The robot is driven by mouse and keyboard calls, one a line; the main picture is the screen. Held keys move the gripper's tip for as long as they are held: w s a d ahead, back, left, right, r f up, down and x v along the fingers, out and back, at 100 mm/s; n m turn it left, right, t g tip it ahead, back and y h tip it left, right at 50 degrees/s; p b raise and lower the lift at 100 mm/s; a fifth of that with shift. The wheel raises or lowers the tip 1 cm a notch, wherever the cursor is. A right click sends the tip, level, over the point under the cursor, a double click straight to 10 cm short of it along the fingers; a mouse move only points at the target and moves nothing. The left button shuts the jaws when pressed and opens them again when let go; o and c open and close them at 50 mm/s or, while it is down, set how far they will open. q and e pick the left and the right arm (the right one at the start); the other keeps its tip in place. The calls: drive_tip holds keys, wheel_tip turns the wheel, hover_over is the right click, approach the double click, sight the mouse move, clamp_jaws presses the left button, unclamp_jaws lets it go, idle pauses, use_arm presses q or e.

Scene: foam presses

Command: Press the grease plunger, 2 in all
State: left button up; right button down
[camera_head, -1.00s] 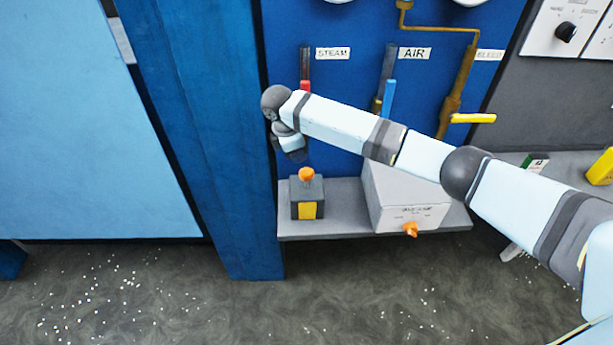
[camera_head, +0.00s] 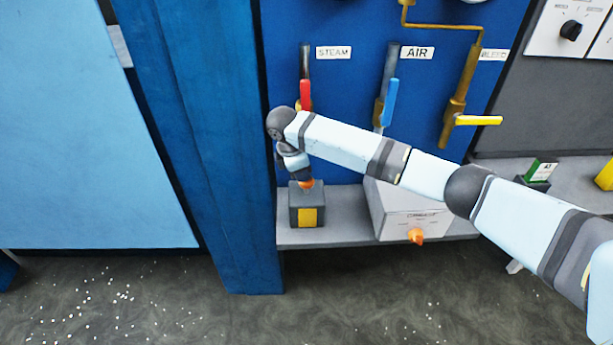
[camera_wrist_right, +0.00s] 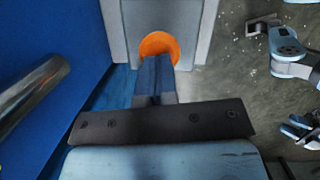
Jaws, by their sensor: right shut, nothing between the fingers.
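The grease plunger is an orange knob (camera_head: 305,184) on a grey box (camera_head: 307,208) with a yellow front patch, on the left end of the shelf. My right gripper (camera_head: 303,178) points down right over the knob and covers its upper part. In the right wrist view my shut, empty fingers (camera_wrist_right: 155,78) overlap the lower edge of the orange knob (camera_wrist_right: 157,45). They look in contact, but the exact touch is hidden. Part of my other arm seems to show at the right of the wrist view; its jaws are too small to judge.
A grey-white box with an orange knob (camera_head: 416,236) stands to the right on the shelf (camera_head: 340,236). Red (camera_head: 305,94), blue (camera_head: 390,102) and yellow (camera_head: 478,120) valve handles are on the blue panel behind my arm. A blue post (camera_head: 235,200) stands close on the left.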

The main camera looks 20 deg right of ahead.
wheel_tip(320, 180, down, 3)
drive_tip(key=shift+s+f, duration=0.1)
drive_tip(key=shift+a+r, duration=0.3)
drive_tip(key=shift+r, duration=0.05)
drive_tip(key=shift+a+r+p, duration=0.2)
drive_tip(key=shift+a+p, duration=0.3)
drive_tip(key=shift+a+r+p, duration=0.15)
drive_tip(key=shift+a+p, duration=0.3)
drive_tip(key=shift+a, duration=0.05)
drive_tip(key=shift+a+f, duration=0.15)
drive_tip(key=shift+a, duration=0.15)
drive_tip(key=shift+w, duration=0.2)
drive_tip(key=shift+r, duration=0.25)
drive_tip(key=b+v, duration=0.1)
drive_tip(key=v, duration=1.2)
drive_tip(key=shift+a+r, duration=0.2)
drive_tip(key=shift+r, duration=0.1)
